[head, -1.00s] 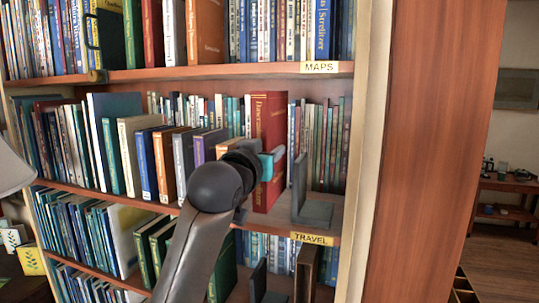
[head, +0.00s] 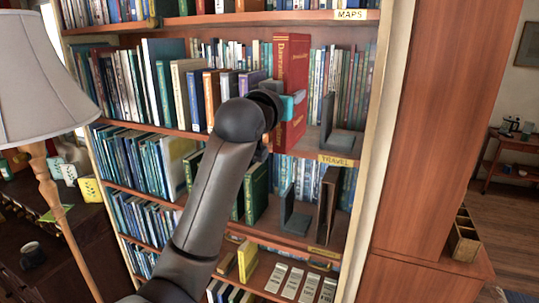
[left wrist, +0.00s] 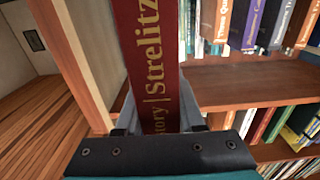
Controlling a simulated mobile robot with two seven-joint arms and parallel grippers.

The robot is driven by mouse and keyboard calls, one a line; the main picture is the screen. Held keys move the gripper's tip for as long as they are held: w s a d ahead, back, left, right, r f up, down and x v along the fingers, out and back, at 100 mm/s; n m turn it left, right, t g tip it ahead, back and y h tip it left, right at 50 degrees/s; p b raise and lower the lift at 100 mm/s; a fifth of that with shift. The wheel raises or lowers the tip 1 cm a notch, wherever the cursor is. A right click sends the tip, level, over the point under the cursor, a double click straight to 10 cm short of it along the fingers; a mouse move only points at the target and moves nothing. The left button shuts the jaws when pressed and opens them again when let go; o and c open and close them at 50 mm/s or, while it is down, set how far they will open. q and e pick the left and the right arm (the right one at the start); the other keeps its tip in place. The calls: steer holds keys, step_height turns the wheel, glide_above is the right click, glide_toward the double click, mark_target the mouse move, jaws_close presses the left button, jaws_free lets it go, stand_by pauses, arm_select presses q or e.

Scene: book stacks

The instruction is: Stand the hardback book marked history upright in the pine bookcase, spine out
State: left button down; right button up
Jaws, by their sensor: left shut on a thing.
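The red hardback book (head: 291,72) with gold lettering stands upright on the pine bookcase's shelf above the TRAVEL label (head: 335,160). Its spine faces out. In the left wrist view the red spine (left wrist: 150,45) fills the middle, and its gold letters read "ory | Strelitz". My left gripper (head: 288,106) is shut on the lower half of this book from the front; its fingers (left wrist: 157,118) lie on both sides of the spine. Whether the book's base rests on the shelf is hard to tell. My right gripper is not in view.
A grey metal bookend (head: 343,138) stands to the right of the red book, with a row of thin books behind. Upright books (head: 197,95) fill the shelf to the left. A floor lamp (head: 38,80) stands at the far left.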

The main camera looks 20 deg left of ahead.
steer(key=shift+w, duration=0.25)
